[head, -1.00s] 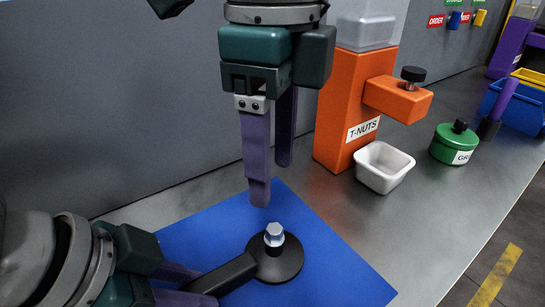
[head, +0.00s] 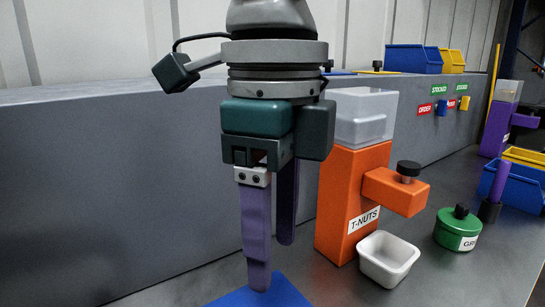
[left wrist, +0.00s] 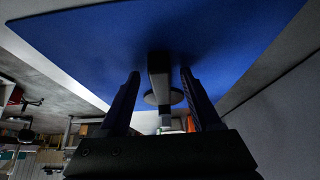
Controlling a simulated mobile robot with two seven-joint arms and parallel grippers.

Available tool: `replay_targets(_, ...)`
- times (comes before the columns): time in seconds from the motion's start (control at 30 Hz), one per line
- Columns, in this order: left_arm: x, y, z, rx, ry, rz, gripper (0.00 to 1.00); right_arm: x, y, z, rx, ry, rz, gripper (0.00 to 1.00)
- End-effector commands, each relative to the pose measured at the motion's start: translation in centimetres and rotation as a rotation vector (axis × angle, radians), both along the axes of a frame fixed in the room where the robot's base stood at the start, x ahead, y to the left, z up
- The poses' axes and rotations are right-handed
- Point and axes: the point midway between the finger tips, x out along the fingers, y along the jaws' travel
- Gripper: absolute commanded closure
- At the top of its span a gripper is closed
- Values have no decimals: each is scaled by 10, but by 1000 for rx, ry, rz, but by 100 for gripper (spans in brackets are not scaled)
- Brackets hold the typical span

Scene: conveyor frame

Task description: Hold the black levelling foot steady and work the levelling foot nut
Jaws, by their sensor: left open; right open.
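The black levelling foot shows in the left wrist view, with its dark handle bar (left wrist: 158,68) between the two fingers of my left gripper (left wrist: 160,74) and its round base (left wrist: 172,97) beyond. My left gripper is open, with a finger on each side of the bar; I cannot tell whether either touches it.
A green tin (head: 456,232) and a blue bin (head: 522,192) stand farther right. A grey wall panel (head: 110,190) runs behind.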

Motion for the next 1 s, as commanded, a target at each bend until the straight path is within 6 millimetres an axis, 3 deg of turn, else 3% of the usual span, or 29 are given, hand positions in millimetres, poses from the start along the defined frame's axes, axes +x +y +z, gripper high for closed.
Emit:
replay_targets(0.27,-4,7,13,0,-2,0,36,0,0,0,0,0,0,39)
replay_targets(0.7,-30,46,88,4,-2,1,36,0,0,0,0,0,0,39)
replay_targets(1.0,-35,52,103,0,0,-1,36,0,0,0,0,0,0,39)
